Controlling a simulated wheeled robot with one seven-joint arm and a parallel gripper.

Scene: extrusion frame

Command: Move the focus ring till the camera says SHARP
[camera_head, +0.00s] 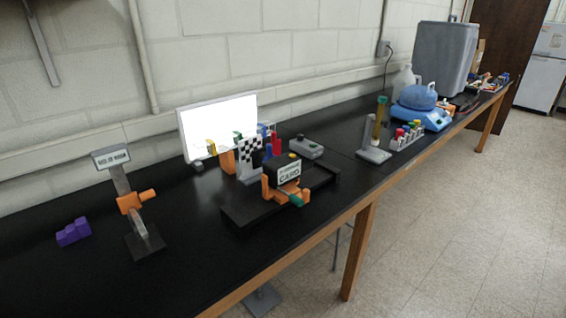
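A black base (245,213) on the bench bears orange parts (268,188), a small sign (289,172) whose lower word seems to read "CARD", and a dark green piece (297,200) at the front. A black-and-white checkered card (250,158) stands behind them. I cannot tell which part is the focus ring or the camera. A bright white screen (222,122) stands at the back; I can read no word on it, and colored parts hide its lower right. My gripper is not in view.
At left, a grey post stand (143,240) has an orange clamp (130,203) and an illegible sign (111,157). A purple block (73,232) lies further left. A grey box (306,147), a tube stand (374,152) and a blue device (424,116) lie rightward. The front left bench is clear.

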